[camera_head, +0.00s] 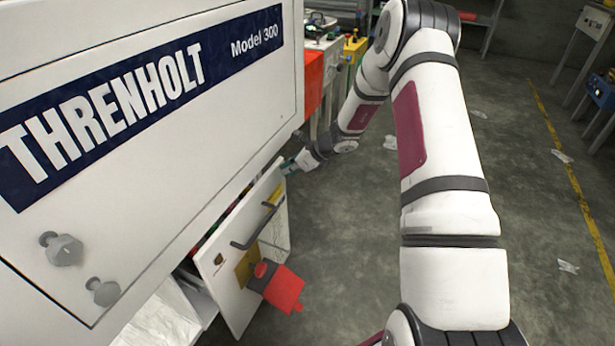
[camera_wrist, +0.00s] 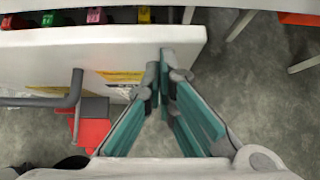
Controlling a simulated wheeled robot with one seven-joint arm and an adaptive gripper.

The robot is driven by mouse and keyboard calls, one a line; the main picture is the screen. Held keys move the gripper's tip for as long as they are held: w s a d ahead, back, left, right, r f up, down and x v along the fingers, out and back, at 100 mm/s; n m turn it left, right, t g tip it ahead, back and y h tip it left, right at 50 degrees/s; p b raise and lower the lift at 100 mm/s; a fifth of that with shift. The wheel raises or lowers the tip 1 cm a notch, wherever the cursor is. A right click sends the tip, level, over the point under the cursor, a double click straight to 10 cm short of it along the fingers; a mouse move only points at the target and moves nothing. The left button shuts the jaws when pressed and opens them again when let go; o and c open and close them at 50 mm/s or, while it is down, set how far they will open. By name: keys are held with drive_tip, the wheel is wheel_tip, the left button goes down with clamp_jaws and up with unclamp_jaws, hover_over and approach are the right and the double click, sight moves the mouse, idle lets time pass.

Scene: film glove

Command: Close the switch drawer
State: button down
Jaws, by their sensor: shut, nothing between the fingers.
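The switch drawer (camera_head: 250,250) is a white-fronted drawer under the Threnholt cabinet, pulled out part way.
The large white Threnholt cabinet (camera_head: 150,110) stands above the drawer, with two bolts at its lower left. Benches with red and yellow items (camera_head: 354,48) stand behind. The grey floor (camera_head: 340,250) to the right is mostly clear, with scraps and a yellow line.

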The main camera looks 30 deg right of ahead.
sight(278, 166)
drive_tip(key=shift+w+a, duration=0.55)
drive_tip(key=shift+w, duration=0.15)
drive_tip(key=shift+w+a, duration=0.5)
drive_tip(key=shift+w, duration=0.2)
